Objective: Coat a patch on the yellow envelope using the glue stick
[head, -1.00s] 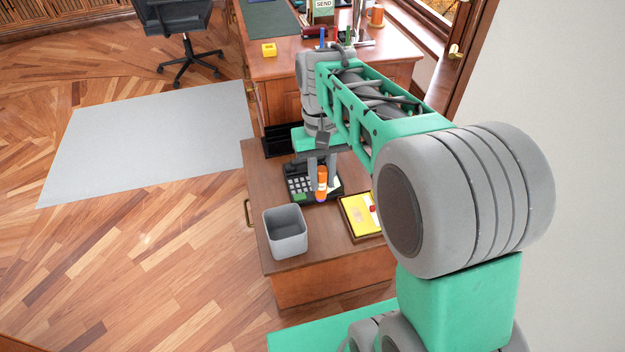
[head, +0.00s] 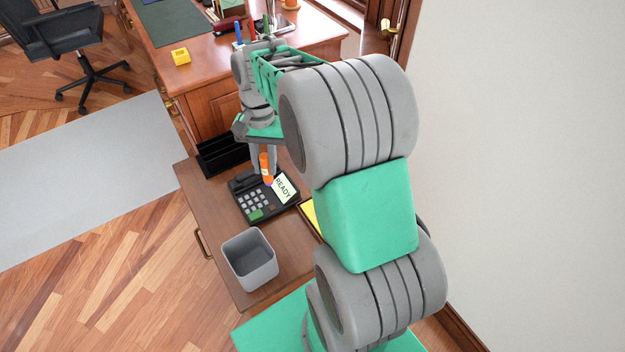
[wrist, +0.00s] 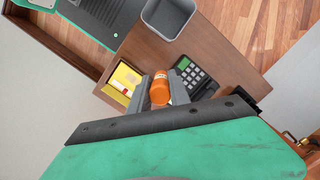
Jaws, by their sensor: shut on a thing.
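My gripper (head: 264,170) is shut on an orange glue stick (head: 266,167), held upright with a purple tip pointing down. In the head view it is in front of the back part of a black keypad device. The wrist view shows the glue stick (wrist: 160,90) between the two grey fingers of my gripper (wrist: 160,94). In the head view only a sliver of the envelope (head: 309,213) shows beside my arm.
The keypad device (head: 264,202) with a READY screen sits on the small wooden cabinet (head: 215,215). A grey open bin (head: 250,262) stands at the cabinet's front. A black holder (head: 221,156) is at the back. A desk with a yellow block (head: 181,57) stands beyond.

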